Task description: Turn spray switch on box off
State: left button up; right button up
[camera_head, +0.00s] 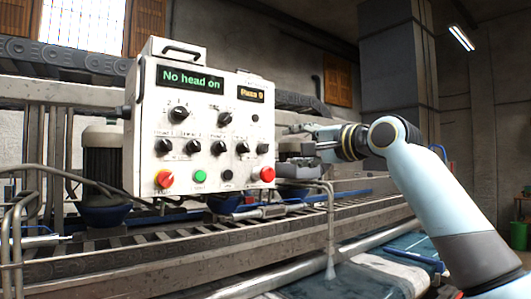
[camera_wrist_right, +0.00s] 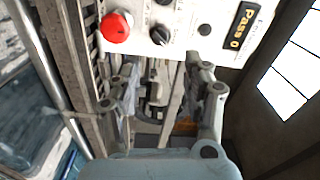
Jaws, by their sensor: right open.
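The white control box (camera_head: 212,100) stands left of centre in the head view, with a green display reading "No head on" and a smaller amber one. Two black knobs sit above a row of several black knobs (camera_head: 219,147); their labels are too small to read, so I cannot tell which is the spray switch. My right gripper (camera_head: 300,146) is open, just right of the box and apart from it. In the right wrist view, the open fingers (camera_wrist_right: 162,85) have nothing between them, and the box (camera_wrist_right: 195,14) shows beyond them. My left gripper is not in view.
Conveyor rails (camera_head: 150,258) run below.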

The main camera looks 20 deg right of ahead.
aim_at(268, 148)
jog(key=p+x, duration=0.3)
jog(key=x, duration=0.6)
jog(key=shift+w+a, duration=0.15)
jog(key=shift+w, duration=0.2)
jog(key=shift+w+a+f, duration=0.15)
jog(key=shift+w+a, duration=0.05)
jog(key=shift+w, duration=0.3)
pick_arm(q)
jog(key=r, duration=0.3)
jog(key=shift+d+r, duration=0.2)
pick_arm(e)
grip_shut()
